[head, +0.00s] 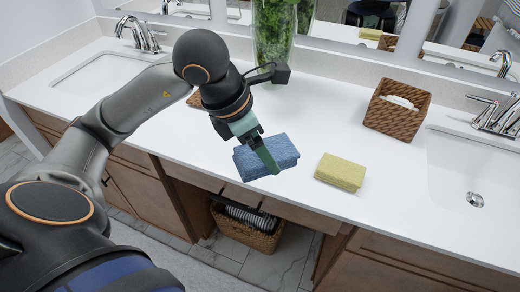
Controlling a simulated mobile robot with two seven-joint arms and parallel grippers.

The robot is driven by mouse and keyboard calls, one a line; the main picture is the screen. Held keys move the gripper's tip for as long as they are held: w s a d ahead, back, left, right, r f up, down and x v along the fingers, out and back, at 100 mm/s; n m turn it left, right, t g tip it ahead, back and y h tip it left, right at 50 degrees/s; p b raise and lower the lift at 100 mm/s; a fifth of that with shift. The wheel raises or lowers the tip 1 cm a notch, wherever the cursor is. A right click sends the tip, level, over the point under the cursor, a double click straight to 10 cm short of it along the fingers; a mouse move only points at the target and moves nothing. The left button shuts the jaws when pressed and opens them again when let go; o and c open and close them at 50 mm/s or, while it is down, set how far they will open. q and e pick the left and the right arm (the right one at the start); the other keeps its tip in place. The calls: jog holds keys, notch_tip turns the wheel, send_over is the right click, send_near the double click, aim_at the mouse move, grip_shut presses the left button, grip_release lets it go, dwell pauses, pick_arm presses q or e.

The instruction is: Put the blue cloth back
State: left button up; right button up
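The folded blue cloth (284,149) is at the front part of the white counter, left of the yellow cloth. My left gripper (266,158) is right at it, pointing down, with a green finger lying across the cloth's near side. The other finger is hidden, so I cannot tell whether the gripper is open or shut on the cloth. I also cannot tell whether the cloth rests on the counter or is held just above it. My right gripper is not in view.
A folded yellow cloth (341,172) lies on the white counter (335,115). A wicker tissue box (397,109) stands behind it, near the right sink (470,170). A glass vase with greenery (273,35) stands at the back. A wicker basket (247,232) sits below the counter.

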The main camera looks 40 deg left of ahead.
pick_arm(q)
jog(key=w+a+f, duration=0.2)
jog(key=w, duration=0.1)
jog(key=w+a+f, duration=0.2)
jog(key=w+f, duration=0.1)
jog(key=w, duration=0.1)
jog(key=w+a+f+p, duration=0.1)
jog(key=w+a+f, duration=0.1)
jog(key=w+f, duration=0.1)
jog(key=shift+w+a+f, duration=0.25)
jog(key=shift+w+a, duration=0.05)
jog(key=shift+w, duration=0.1)
jog(key=shift+w+a+f, duration=0.3)
jog(key=shift+w+f, duration=0.15)
jog(key=shift+f, duration=0.3)
notch_tip(320, 180, down, 3)
jog(key=shift+r+p, duration=0.1)
jog(key=shift+p, duration=0.3)
jog(key=shift+f+b, duration=0.3)
jog(key=o, duration=1.1)
jog(key=shift+r, duration=0.1)
